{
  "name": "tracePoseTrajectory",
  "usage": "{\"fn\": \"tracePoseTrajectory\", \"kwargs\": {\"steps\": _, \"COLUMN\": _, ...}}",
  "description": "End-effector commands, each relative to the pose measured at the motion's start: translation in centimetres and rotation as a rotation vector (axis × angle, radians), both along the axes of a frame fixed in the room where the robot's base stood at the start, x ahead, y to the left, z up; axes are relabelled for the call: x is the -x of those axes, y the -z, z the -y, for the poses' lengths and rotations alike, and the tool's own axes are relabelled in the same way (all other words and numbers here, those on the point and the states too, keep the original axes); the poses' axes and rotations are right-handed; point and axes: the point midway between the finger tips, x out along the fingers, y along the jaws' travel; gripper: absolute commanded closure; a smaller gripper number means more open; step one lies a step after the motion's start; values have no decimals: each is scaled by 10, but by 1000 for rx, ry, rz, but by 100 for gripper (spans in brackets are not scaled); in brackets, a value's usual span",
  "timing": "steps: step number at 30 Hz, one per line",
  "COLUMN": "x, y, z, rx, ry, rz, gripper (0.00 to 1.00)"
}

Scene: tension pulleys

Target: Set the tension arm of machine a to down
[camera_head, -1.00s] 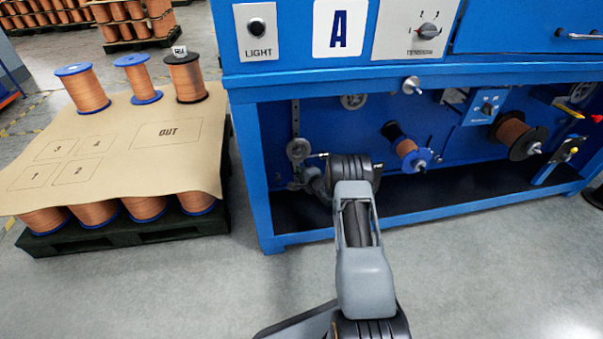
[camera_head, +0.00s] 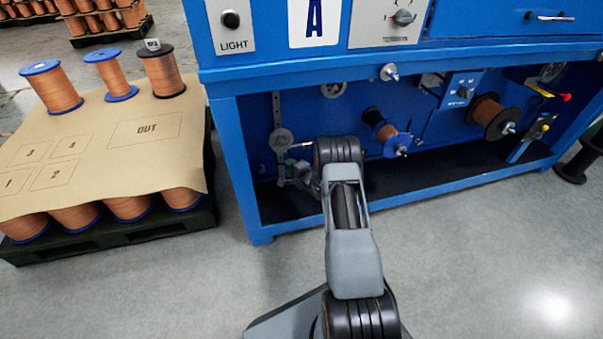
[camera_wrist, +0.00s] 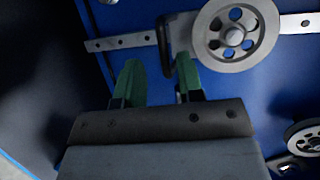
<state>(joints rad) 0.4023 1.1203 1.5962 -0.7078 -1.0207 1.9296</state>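Machine A (camera_head: 316,67) is blue, with a large "A" plate on its front. In its lower bay at the left, a metal strip (camera_head: 277,108) stands upright with a grey pulley (camera_head: 281,140) on it. In the wrist view a spoked pulley wheel (camera_wrist: 235,35) sits on a metal bar (camera_wrist: 125,41), with a black loop handle (camera_wrist: 163,45) beside it. My gripper (camera_wrist: 158,76) has two green fingers, apart and empty, just short of the handle. In the head view my arm partly hides the gripper, and I cannot tell the tension arm's setting.
A pallet with a cardboard sheet (camera_head: 95,160) and copper spools (camera_head: 50,87) stands left of the machine. The bay's blue lower rail (camera_head: 430,190) and left post (camera_head: 236,170) border the arm. More spools (camera_head: 487,115) hang to the right. The floor in front is clear.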

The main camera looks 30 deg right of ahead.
Motion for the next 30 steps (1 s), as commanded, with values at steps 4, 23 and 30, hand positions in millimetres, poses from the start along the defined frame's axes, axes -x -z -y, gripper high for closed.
{"fn": "tracePoseTrajectory", "kwargs": {"steps": 4, "x": 32, "y": -11, "z": 7, "rx": -2, "ry": 2, "rz": -4, "gripper": 66}}
{"fn": "tracePoseTrajectory", "kwargs": {"steps": 23, "x": 97, "y": -22, "z": 19, "rx": 0, "ry": -1, "rz": -1, "gripper": 66}}
{"fn": "tracePoseTrajectory", "kwargs": {"steps": 30, "x": 98, "y": -22, "z": 19, "rx": 0, "ry": -1, "rz": 0, "gripper": 66}}
